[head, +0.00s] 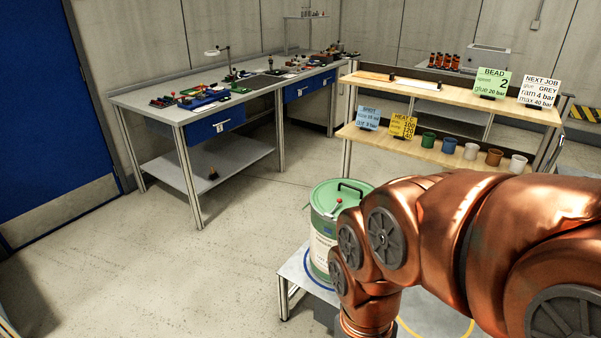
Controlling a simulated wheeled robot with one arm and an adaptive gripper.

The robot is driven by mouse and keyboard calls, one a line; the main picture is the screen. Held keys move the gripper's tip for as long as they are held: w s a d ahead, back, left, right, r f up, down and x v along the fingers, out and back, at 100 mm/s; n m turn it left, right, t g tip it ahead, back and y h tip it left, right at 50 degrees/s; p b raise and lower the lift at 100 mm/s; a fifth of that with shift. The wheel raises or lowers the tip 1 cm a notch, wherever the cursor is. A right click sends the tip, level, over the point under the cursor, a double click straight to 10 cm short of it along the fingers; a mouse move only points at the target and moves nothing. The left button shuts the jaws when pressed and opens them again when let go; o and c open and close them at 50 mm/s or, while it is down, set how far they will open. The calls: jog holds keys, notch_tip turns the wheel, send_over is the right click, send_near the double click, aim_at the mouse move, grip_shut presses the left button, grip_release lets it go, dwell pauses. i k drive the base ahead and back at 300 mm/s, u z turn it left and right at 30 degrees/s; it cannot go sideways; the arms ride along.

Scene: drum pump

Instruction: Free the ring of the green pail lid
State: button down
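A green pail (322,240) with a pale label stands upright on a low grey stand. Its green lid (328,193) is on top, with a black handle (352,188) at the back. A small red-tipped part (339,201) shows at the lid's right side, close to my arm. The ring around the lid's edge cannot be told clearly apart from the lid, and its right side is hidden behind my copper-coloured arm. My gripper is out of the picture; my arm runs down past the bottom edge, right of the pail.
The low stand (290,272) has a blue circle around the pail and part of a yellow circle at right. A shelf rack (390,141) with sign cards and several small pots stands behind. A workbench (160,97) with tools is at back left. The floor (150,270) at left is clear.

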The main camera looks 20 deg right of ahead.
aim_at(339, 200)
jog(key=u, duration=0.05)
jog(key=i, duration=1.35)
